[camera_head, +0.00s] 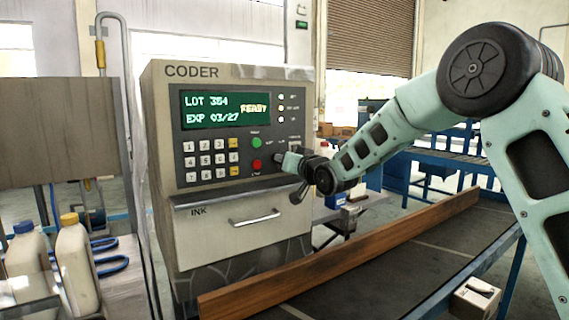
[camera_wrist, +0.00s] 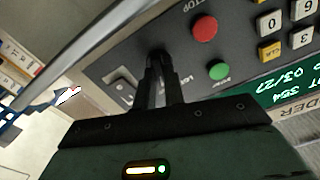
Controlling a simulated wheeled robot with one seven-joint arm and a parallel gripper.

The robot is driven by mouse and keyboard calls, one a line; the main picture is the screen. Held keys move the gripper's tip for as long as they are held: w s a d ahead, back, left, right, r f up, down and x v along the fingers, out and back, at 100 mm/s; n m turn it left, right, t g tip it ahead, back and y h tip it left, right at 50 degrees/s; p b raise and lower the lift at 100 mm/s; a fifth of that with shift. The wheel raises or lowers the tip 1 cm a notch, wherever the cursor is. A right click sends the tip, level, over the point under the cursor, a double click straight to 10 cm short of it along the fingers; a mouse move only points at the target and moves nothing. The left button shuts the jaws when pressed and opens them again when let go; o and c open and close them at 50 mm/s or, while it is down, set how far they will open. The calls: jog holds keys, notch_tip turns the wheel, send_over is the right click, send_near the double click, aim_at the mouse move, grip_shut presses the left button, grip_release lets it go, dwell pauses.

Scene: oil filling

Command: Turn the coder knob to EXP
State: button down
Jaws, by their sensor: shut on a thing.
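The coder (camera_head: 160,110) is a tall grey machine with a dark control panel. Its screen (camera_head: 225,110) reads LOT 354, EXP 03/27 and READY. My gripper (camera_head: 283,158) is at the right side of the panel, right of the red and green buttons. In the wrist view my gripper (camera_wrist: 160,75) has its fingers close together against the panel, shut on the knob.
The green button (camera_head: 257,142) and red button (camera_head: 257,165) are close left of my gripper. An INK drawer handle (camera_head: 255,218) juts out below. A wooden-edged conveyor (camera_head: 340,258) runs in front. Bottles (camera_head: 76,262) stand at the left.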

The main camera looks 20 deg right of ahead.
jog(key=shift+m, duration=1.6)
jog(key=c, duration=1.5)
grip_release()
jog(key=b+v, duration=0.2)
jog(key=v, duration=1.5)
jog(key=shift+s+d, duration=0.1)
jog(key=shift+s, duration=0.1)
